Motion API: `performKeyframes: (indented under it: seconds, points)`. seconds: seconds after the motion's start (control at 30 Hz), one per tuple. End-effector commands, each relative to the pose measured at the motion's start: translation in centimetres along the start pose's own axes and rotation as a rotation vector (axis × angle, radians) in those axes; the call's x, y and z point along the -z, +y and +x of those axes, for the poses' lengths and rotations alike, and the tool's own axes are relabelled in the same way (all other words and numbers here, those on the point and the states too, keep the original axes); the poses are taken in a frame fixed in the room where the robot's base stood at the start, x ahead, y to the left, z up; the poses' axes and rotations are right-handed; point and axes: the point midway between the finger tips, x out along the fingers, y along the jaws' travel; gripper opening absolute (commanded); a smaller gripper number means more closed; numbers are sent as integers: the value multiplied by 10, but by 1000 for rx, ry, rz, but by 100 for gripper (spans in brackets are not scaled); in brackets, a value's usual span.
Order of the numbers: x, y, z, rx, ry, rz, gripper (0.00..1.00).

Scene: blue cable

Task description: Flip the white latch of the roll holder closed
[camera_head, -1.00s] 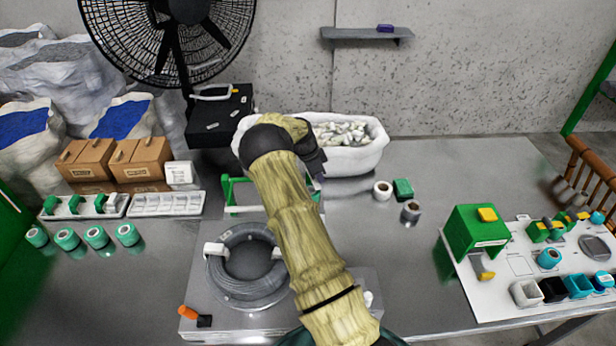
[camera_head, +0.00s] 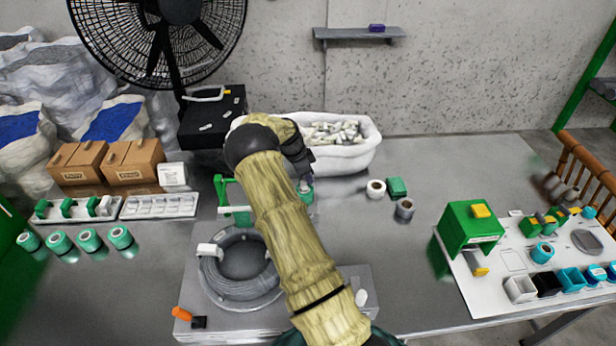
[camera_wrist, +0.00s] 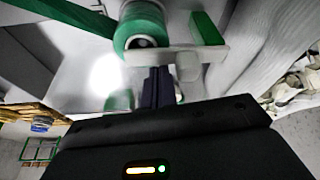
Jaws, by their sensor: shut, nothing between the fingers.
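The green roll holder (camera_head: 222,190) stands behind the grey cable coil (camera_head: 240,284), and my arm hides part of it. In the wrist view a green roll (camera_wrist: 142,28) sits at the top, beside a green upright (camera_wrist: 206,28). A white bar (camera_wrist: 180,53), which looks like the latch, crosses in front of the roll. My gripper (camera_wrist: 158,72) is shut and empty, its dark fingertips just below the bar. I cannot tell whether they touch it. In the head view my gripper (camera_head: 303,182) points down at the right end of the holder.
A white bin (camera_head: 345,156) stands behind my gripper. White, green and grey rolls (camera_head: 376,189) stand to the right. A white board with a green box (camera_head: 468,228) lies at the far right. Green rolls (camera_head: 90,238) and trays are on the left.

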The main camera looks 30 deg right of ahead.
Motion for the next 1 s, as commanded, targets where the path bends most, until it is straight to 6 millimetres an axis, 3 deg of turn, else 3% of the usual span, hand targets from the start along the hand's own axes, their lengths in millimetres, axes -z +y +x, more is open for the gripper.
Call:
performKeyframes:
  seconds: [0.23,0.7,1.0]
  points:
    - [2,-1,-18,1,0,0,0]
    - [7,-2,-92,-2,0,5,0]
    - [6,-2,-98,-3,0,7,0]
